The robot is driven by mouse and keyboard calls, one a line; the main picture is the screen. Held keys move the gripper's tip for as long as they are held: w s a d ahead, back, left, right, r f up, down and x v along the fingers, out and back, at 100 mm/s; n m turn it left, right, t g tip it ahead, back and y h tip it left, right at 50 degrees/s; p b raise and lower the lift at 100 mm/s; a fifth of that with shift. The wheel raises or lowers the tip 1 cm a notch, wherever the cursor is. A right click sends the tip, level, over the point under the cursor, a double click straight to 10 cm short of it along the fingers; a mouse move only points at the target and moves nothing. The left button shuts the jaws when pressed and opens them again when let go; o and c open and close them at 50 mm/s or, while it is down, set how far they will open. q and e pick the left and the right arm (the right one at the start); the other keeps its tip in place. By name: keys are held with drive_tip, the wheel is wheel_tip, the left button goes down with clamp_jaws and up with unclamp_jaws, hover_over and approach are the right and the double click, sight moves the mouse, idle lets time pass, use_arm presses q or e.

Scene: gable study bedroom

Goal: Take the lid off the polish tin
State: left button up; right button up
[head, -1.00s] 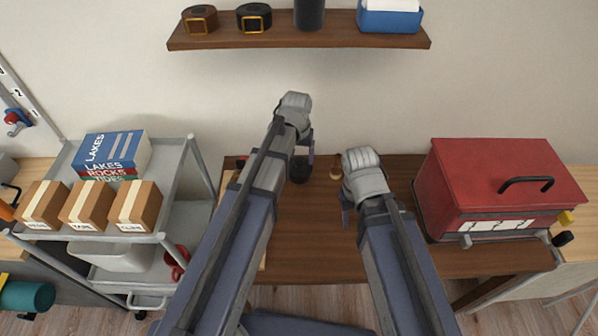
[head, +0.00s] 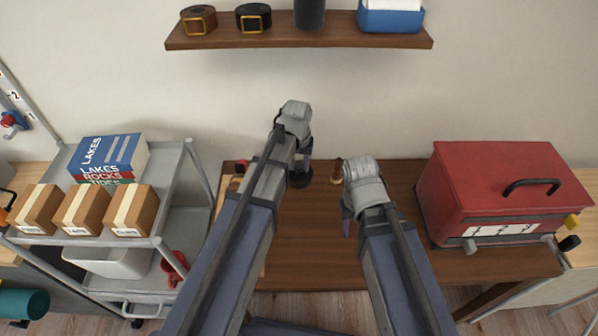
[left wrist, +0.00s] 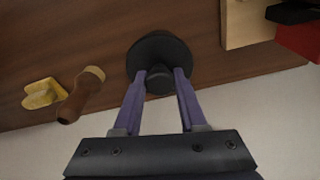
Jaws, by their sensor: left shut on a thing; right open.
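The polish tin shows as a dark round shape (head: 301,180) near the back of the brown desk (head: 310,240). In the left wrist view I see its round black top (left wrist: 158,46) with a knob (left wrist: 158,82). My left gripper (left wrist: 159,76) is shut on the knob, one purple finger on each side. In the head view the left gripper (head: 302,166) is over the tin and partly covers it. I cannot tell whether the lid is seated or raised. My right gripper (head: 346,217) is open and empty above the desk, right of the tin.
A wooden-handled item (left wrist: 80,96) and a yellow piece (left wrist: 41,93) lie close to the tin. A red toolbox (head: 500,195) stands on the right. A grey cart (head: 160,225) with boxes is at left. A shelf (head: 300,42) hangs above. The desk's middle is clear.

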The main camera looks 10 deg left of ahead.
sight(299, 165)
use_arm(q)
clamp_jaws()
wheel_tip(299, 165, up, 10)
drive_tip(key=p, duration=1)
drive_tip(key=shift+r, duration=0.1)
use_arm(e)
wheel_tip(299, 165, up, 10)
use_arm(q)
drive_tip(key=shift+s, duration=0.1)
use_arm(e)
drive_tip(key=shift+s+d, duration=0.1)
